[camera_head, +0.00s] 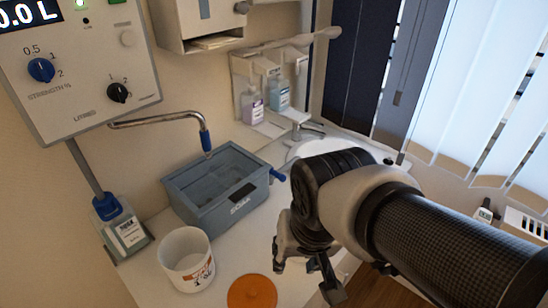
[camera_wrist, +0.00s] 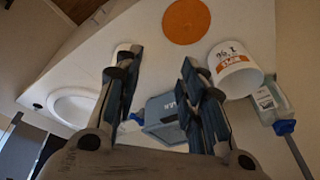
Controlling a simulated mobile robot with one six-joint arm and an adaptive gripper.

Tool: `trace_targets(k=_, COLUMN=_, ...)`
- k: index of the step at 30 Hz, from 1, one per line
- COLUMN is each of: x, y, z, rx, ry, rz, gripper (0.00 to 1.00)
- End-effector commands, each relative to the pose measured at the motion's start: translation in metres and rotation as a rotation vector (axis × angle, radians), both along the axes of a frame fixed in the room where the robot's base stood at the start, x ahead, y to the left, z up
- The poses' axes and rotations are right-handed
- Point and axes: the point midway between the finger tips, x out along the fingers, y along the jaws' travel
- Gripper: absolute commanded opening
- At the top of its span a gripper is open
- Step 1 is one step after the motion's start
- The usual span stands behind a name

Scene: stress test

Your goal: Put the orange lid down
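The orange lid (camera_head: 252,293) lies flat on the white counter at the bottom of the head view, in front and to the right of the open white tub (camera_head: 187,260). The lid also shows at the top of the wrist view (camera_wrist: 186,20), whole and uncovered, apart from the fingers. My gripper (camera_head: 304,272) is to the right of the lid in the head view. In the wrist view its two fingers (camera_wrist: 160,62) stand apart with nothing held between them.
A grey-blue basin (camera_head: 218,188) stands behind the tub, under a metal spout. A bottle with a blue cap (camera_head: 122,228) is at the left. A white sink (camera_head: 318,148) and wall dispensers (camera_head: 252,105) are farther back. A control box (camera_head: 75,65) hangs on the wall.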

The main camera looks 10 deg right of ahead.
Motion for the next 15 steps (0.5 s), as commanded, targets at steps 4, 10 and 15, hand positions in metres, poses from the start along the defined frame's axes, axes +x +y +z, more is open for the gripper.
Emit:
trace_targets(k=4, x=-0.033, y=-0.017, z=0.02, rx=-0.045, ry=-0.087, rz=0.095, gripper=0.37)
trace_targets(k=10, x=-0.055, y=-0.026, z=0.027, rx=-0.087, ry=-0.134, rz=0.165, gripper=0.37)
trace_targets(k=15, x=-0.057, y=-0.026, z=0.027, rx=-0.092, ry=-0.136, rz=0.175, gripper=0.37)
